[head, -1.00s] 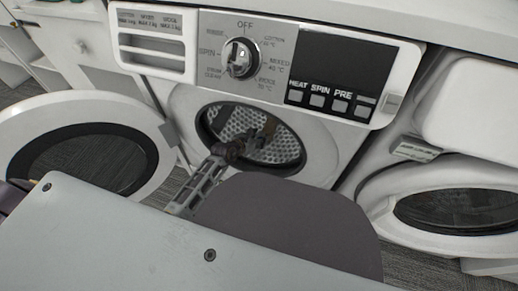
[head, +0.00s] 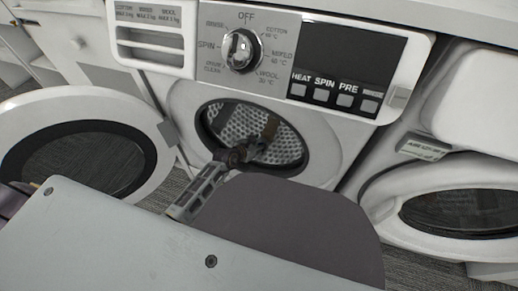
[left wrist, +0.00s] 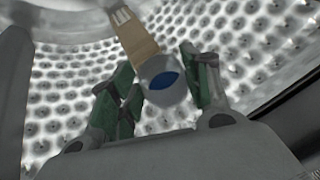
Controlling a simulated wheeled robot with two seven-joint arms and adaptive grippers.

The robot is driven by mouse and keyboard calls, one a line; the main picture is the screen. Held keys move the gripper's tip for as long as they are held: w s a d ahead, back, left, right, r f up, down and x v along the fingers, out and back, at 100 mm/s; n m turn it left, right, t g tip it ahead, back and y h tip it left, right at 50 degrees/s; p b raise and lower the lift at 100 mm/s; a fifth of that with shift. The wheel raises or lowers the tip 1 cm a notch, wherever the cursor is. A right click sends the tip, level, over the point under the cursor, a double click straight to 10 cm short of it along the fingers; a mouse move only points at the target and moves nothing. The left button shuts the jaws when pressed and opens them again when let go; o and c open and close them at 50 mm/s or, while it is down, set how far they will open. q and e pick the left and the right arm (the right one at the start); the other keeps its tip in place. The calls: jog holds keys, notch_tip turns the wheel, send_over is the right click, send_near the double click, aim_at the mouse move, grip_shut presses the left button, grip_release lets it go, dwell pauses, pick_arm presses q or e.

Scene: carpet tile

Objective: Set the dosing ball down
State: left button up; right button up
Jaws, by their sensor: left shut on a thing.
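The washing machine's drum (head: 215,118) shows through its open round front. My left gripper (head: 240,155) is at the lower part of this opening in the head view, mostly dark and small there. In the left wrist view the left gripper (left wrist: 160,68) has green finger pads and is shut on the dosing ball (left wrist: 165,97), a pale round thing with a blue spot. The ball is inside the drum, in front of the perforated metal wall; whether it touches the drum is not clear. The right gripper is not in view.
The open door (head: 150,170) hangs to the left of the opening. The control panel (head: 345,62) is above it. A second white round door (head: 375,200) stands at the right. A tan strip (left wrist: 135,38) lies behind the ball in the left wrist view.

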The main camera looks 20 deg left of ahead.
pick_arm(q)
notch_tip(320, 180, down, 2)
jog(key=shift+f+b, duration=0.1)
jog(key=shift+b, duration=0.55)
jog(key=shift+f+b, duration=0.4)
jog(key=shift+f, duration=0.2)
jog(key=o, duration=1.2)
jog(key=shift+o, duration=0.2)
